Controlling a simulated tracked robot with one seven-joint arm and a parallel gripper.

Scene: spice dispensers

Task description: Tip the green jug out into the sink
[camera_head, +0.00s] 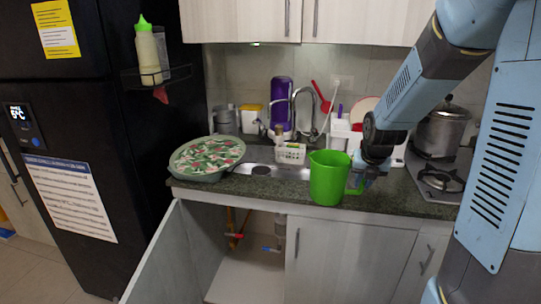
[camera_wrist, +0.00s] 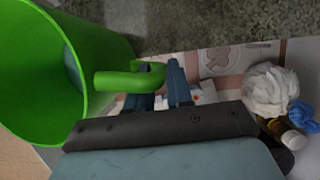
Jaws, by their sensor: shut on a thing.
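The green jug (camera_head: 328,178) is upright at the front edge of the counter in the head view, in front of and to the right of the sink. My gripper (camera_head: 366,184) is to its right, shut on the jug's handle. In the wrist view the jug (camera_wrist: 95,50) fills the upper left with its open mouth showing, and my gripper's fingers (camera_wrist: 166,88) close around the handle. I cannot tell what is inside the jug.
A round patterned tray (camera_head: 207,157) overlaps the sink's left side. A white basket (camera_head: 291,153) and a tap (camera_head: 304,115) are at the sink's back. A pot (camera_head: 441,130) stands on the stove at right. A cabinet door (camera_head: 165,255) hangs open below.

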